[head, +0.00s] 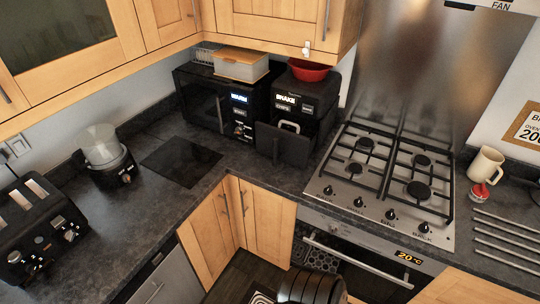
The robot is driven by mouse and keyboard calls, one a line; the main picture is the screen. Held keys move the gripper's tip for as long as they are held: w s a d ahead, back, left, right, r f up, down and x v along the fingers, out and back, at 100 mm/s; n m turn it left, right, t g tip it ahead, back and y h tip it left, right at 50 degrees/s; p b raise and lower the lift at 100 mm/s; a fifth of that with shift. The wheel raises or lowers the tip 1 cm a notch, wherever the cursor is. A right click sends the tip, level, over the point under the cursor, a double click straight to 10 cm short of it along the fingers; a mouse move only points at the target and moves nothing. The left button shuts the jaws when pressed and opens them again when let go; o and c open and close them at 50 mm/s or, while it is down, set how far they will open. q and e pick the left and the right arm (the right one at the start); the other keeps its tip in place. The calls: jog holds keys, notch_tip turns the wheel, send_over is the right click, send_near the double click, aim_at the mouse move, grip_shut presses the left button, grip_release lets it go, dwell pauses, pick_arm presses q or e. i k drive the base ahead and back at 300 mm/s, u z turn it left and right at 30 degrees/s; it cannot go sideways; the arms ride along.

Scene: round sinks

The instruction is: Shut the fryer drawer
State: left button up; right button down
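The fryer (301,98) is a black box appliance with a lit panel, standing in the counter corner left of the stove. Its drawer (283,148) is open, pulled out toward the front, with its dark front panel clear of the body. A pale handle (290,126) shows at the drawer. The inside of the drawer is too dark to make out.
A red bowl (308,70) sits on the fryer. A black microwave (217,100) with a lidded container (241,64) on top stands to its left. A gas stove (385,183) is close on the right. The dark counter (238,170) before the fryer is bare.

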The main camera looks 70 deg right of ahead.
aim_at(287, 146)
jog(key=i, duration=0.35)
jog(key=z, duration=0.8)
